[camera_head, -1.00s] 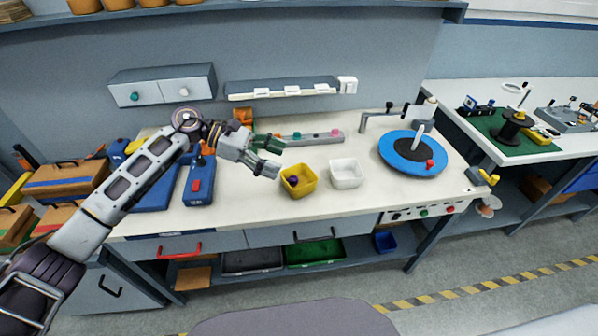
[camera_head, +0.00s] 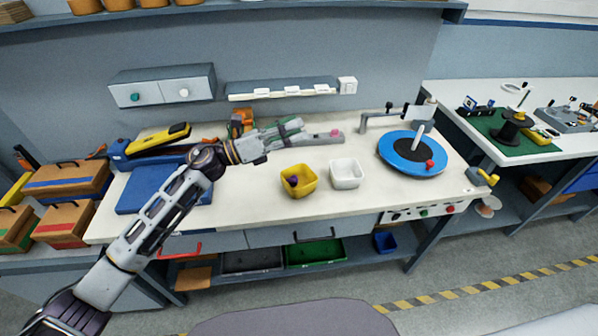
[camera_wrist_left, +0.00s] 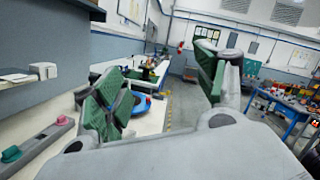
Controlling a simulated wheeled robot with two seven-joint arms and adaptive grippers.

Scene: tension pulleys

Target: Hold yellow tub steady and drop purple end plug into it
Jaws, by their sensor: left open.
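The yellow tub (camera_head: 299,192) stands on the white bench top. A small purple end plug (camera_head: 293,181) shows inside the tub at its left side. My left gripper (camera_head: 293,130) is above and behind the tub, over the grey rail (camera_head: 322,139) by the wall, apart from the tub. In the left wrist view its green-padded fingers (camera_wrist_left: 162,95) are spread, with nothing between them. The tub and plug are not seen in that view. My right gripper is not in view.
A white tub (camera_head: 346,174) stands right of the yellow one. A blue turntable (camera_head: 412,153) is further right. A pink plug (camera_head: 335,133) sits on the rail's right end. A blue mat (camera_head: 140,197) lies at left. The bench front is clear.

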